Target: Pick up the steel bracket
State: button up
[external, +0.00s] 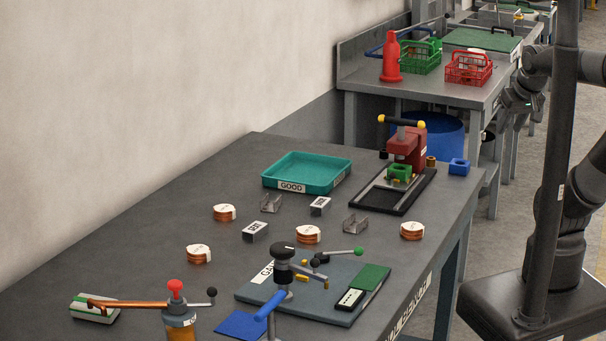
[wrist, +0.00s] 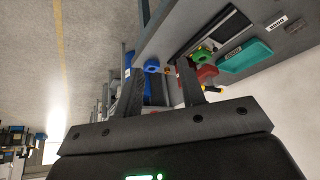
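Two small grey U-shaped steel brackets lie on the bench in the external view. One bracket (external: 271,204) is just in front of the green tray; the other bracket (external: 355,225) is further right, between copper coils. I cannot tell which one the task means. My gripper (wrist: 161,68) shows in the wrist view with its two fingers apart and nothing between them. In the external view my arm is at the right, off the bench's right side and well away from both brackets. I cannot make out either bracket in the wrist view.
Several copper coils (external: 308,235) and two labelled blocks (external: 255,231) lie around the brackets. A green tray (external: 307,171) and a red press (external: 407,150) stand behind. A clamp fixture on a grey plate (external: 250,290) is in front. The bench's left part is clear.

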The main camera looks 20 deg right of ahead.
jog(key=shift+c, duration=0.8)
jog(key=w+a+m+g, duration=0.2)
jog(key=w+a+m, duration=0.1)
jog(key=w+a, duration=0.45)
jog(key=m+g, duration=0.4)
jog(key=m, duration=0.3)
send_over(351, 226)
jog(key=w, duration=0.1)
notch_tip(351, 226, down, 18)
jog(key=shift+w+f, duration=0.15)
jog(key=shift+f, duration=0.05)
jog(key=shift+s+a+f, duration=0.1)
jog(key=shift+s+f, duration=0.1)
jog(key=shift+f, duration=1.35)
jog(key=shift+s+f, duration=0.15)
jog(key=shift+f, duration=1.35)
